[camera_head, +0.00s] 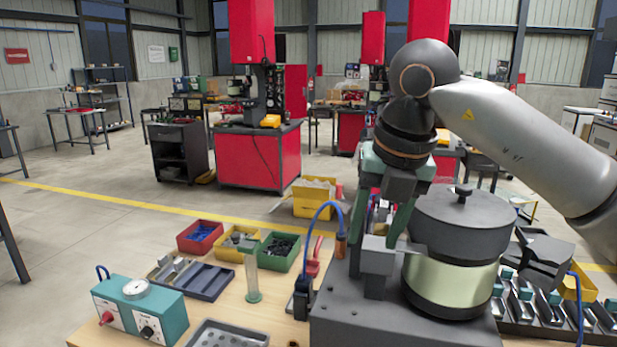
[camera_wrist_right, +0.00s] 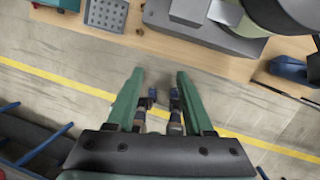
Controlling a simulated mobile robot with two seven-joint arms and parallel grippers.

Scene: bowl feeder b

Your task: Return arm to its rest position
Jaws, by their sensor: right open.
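My right arm (camera_head: 530,140) comes in from the right in the head view, raised and bent at a dark round joint. My right gripper (camera_head: 388,212) hangs below it with green fingers, in front of or beside the bowl feeder; the head view alone does not settle the depth. In the right wrist view the two green fingers (camera_wrist_right: 159,78) are apart with nothing between them, and floor shows behind. The bowl feeder (camera_head: 455,285), a dark lidded bowl over a cream cylinder, stands on a grey base. My left gripper is not in view.
On the wooden workbench (camera_head: 245,311) are a teal gauge box (camera_head: 140,308), a grey tray (camera_head: 205,280), red, yellow and green bins (camera_head: 280,250), and a rack of metal parts (camera_head: 545,315) at right. A yellow floor line (camera_wrist_right: 75,83) crosses the open floor beyond the bench.

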